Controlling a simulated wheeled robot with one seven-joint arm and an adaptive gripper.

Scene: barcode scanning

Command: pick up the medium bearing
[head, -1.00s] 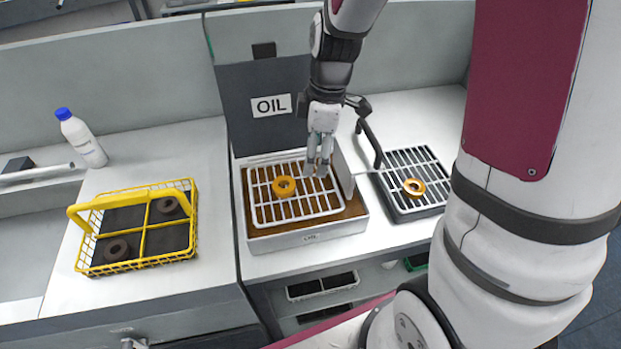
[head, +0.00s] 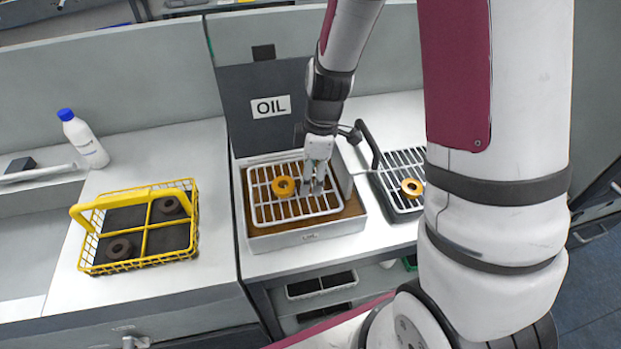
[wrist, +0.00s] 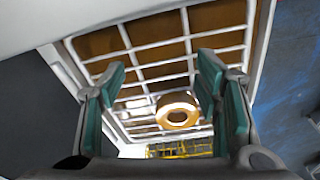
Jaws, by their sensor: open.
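An orange-gold bearing (head: 283,186) lies flat on the white wire rack of the oil tray (head: 310,238). It also shows in the wrist view (wrist: 178,110), below and a little right of the middle, beyond my fingertips. A second golden bearing (head: 412,187) lies on the dark rack to the right, partly beside my arm. I cannot tell by size which one is the medium bearing. My gripper (head: 313,190) is open and empty, low over the rack just right of the first bearing. In the wrist view its two green-padded fingers (wrist: 160,80) are spread apart.
A yellow wire basket (head: 140,262) with two dark bearings stands on the left counter. A white bottle (head: 84,140) with a blue cap stands behind it. A dark OIL panel (head: 262,105) rises behind the tray. A black handle (head: 370,143) stands right of my gripper.

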